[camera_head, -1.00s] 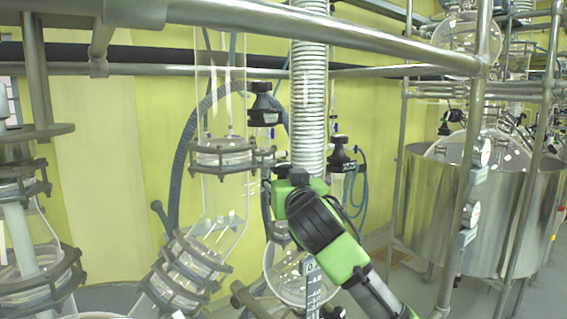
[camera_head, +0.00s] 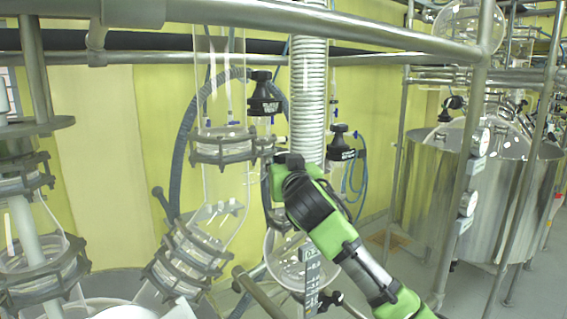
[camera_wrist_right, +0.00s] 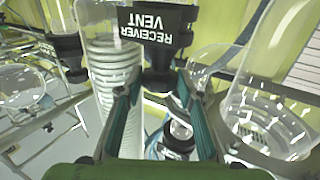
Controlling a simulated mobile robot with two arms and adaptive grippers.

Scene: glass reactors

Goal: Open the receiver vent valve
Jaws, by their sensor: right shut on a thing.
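The receiver vent valve (camera_wrist_right: 157,32) shows in the right wrist view as a black body with a white "RECEIVER VENT" label, upside down in the picture, and a narrower black end. My right gripper (camera_wrist_right: 158,82) has its two teal-lined fingers on either side of that narrower end and is shut on it. In the head view my right gripper (camera_head: 283,163) is beside the lower part of the white coil, and the valve is hidden or too small to make out there. I cannot tell how far the valve is turned. My left gripper is not in view.
A white coiled column (camera_head: 308,95) stands close to the gripper. Black-capped valves stand left (camera_head: 264,97) and right (camera_head: 340,145) of it. A clear glass column (camera_head: 220,100), a round glass flask (camera_head: 290,262) and steel rails (camera_head: 330,30) crowd the space. A steel vessel (camera_head: 490,195) is at right.

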